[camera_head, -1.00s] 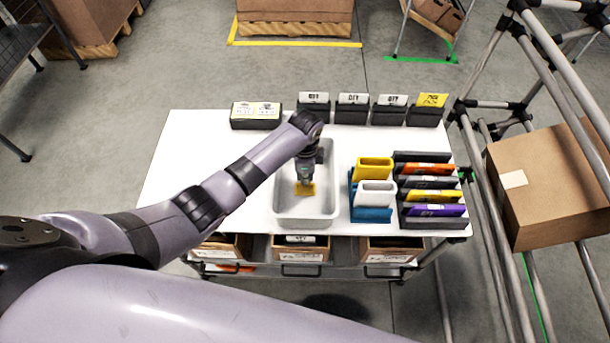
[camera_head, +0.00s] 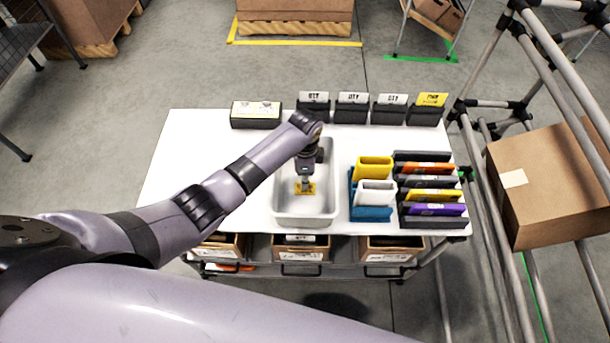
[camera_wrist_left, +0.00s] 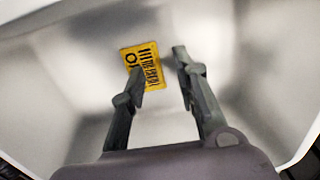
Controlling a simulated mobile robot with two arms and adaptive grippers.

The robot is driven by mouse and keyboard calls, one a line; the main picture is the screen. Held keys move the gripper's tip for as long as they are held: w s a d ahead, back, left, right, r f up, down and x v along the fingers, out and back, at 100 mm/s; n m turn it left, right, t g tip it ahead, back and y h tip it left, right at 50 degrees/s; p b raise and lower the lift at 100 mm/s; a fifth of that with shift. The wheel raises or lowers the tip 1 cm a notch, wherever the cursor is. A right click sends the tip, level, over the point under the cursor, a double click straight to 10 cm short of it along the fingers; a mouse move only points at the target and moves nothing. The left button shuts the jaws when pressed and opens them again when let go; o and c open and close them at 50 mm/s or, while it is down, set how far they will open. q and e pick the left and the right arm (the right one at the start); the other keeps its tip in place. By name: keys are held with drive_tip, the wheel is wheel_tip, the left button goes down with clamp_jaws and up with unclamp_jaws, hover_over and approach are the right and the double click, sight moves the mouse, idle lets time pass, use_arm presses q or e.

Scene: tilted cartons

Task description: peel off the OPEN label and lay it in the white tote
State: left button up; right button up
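The yellow OPEN label (camera_head: 311,190) lies on the floor of the white tote (camera_head: 284,208), which stands on the white table. In the left wrist view the label (camera_wrist_left: 149,73) shows black print, with "OP" readable, and lies flat or nearly so. One finger hides part of its edge. My left gripper (camera_head: 305,186) points down inside the tote, over the label. In the wrist view its two fingers (camera_wrist_left: 158,72) are spread apart with nothing between them. My right gripper is not in view.
A dark box with labels (camera_head: 256,124) and several dark holders with cards (camera_head: 352,115) line the table's back. Right of the tote stand blue, yellow and white bins (camera_head: 370,212) and a dark rack with coloured cards (camera_head: 430,222). The table's left part is clear.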

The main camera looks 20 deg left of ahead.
use_arm(q)
wheel_tip(320, 180, up, 20)
drive_tip(key=p, duration=0.9)
drive_tip(key=shift+p, duration=0.3)
idle(0.4)
